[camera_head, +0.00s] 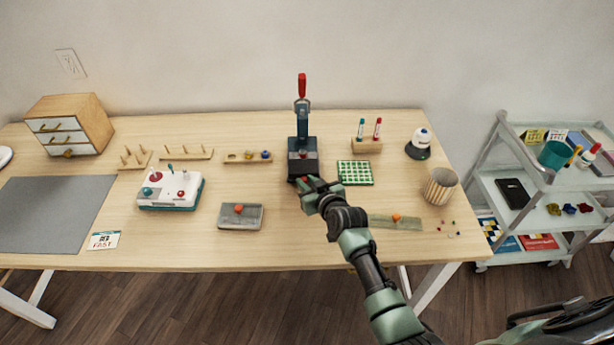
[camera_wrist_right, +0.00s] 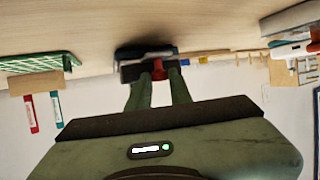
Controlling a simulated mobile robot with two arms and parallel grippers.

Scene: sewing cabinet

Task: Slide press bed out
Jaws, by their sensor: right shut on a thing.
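The press (camera_head: 302,125) stands upright at the back middle of the table, a dark blue-grey body with a red lever handle (camera_head: 302,85) pointing up. Its dark bed (camera_head: 303,166) is low at the front, partly hidden by my gripper. My right gripper (camera_head: 305,182) reaches in from the lower right and is shut at the front of the bed. In the upside-down right wrist view, the fingers (camera_wrist_right: 159,78) close on a small red knob (camera_wrist_right: 158,68) in front of the dark press base (camera_wrist_right: 135,70). My left gripper is not in view.
A green grid mat (camera_head: 355,172) and a wooden pen holder (camera_head: 367,146) stand close right of the press. A grey tray (camera_head: 226,222) with an orange knob lies front left, and a flat plate (camera_head: 410,223) front right. The table directly in front of the press is mostly clear.

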